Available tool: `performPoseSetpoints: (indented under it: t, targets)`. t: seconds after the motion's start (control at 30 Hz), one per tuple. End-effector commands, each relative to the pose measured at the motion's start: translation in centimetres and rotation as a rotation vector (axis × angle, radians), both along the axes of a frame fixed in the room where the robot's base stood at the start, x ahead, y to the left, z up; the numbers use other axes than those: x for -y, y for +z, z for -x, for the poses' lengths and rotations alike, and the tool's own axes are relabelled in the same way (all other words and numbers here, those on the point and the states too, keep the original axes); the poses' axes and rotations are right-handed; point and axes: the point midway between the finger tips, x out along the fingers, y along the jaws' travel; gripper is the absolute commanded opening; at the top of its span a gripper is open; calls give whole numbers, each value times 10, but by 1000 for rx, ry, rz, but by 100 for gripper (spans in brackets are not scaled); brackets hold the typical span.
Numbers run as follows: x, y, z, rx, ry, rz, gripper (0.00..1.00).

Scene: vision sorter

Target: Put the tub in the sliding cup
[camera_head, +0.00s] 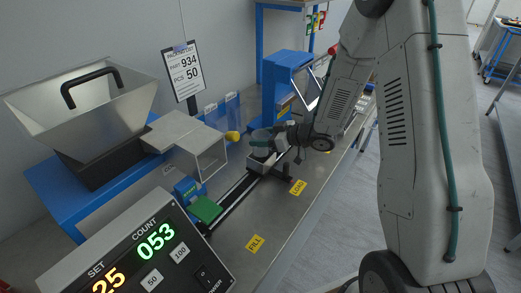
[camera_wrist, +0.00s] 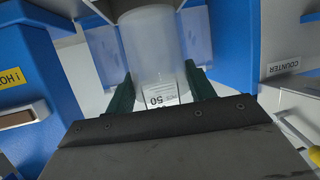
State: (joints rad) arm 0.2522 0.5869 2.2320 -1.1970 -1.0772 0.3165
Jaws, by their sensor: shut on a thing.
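The tub (camera_head: 262,142) is a pale, translucent cylinder, held by my gripper (camera_head: 272,138) right at the sliding cup. In the wrist view the tub (camera_wrist: 153,45) stands between the two green fingers of my gripper (camera_wrist: 160,90), which are shut on it. A label with a printed number shows by its lower end. The sliding cup (camera_head: 259,166) is a small light-grey holder on the dark rail beside the yellow LOAD label. The tub is directly above or partly in the cup; I cannot tell which. My gripper hides part of both.
The rail (camera_head: 233,197) runs toward a green pad (camera_head: 205,209) and the FILL label (camera_head: 256,243). A metal hopper (camera_head: 85,105) with a chute (camera_head: 190,140) stands left. The counter box (camera_head: 140,250) reads 25 and 053. A blue machine with a screen (camera_head: 285,80) stands behind my gripper.

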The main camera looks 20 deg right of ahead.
Motion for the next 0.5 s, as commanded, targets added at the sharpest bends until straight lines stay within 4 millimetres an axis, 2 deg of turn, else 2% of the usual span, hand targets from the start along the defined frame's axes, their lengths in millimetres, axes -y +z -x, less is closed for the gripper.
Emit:
performPoseSetpoints:
  t: [0.3,0.5]
  targets:
    - [-2,-40,0,-2,4,0,28]
    - [-4,-48,-1,2,5,1,28]
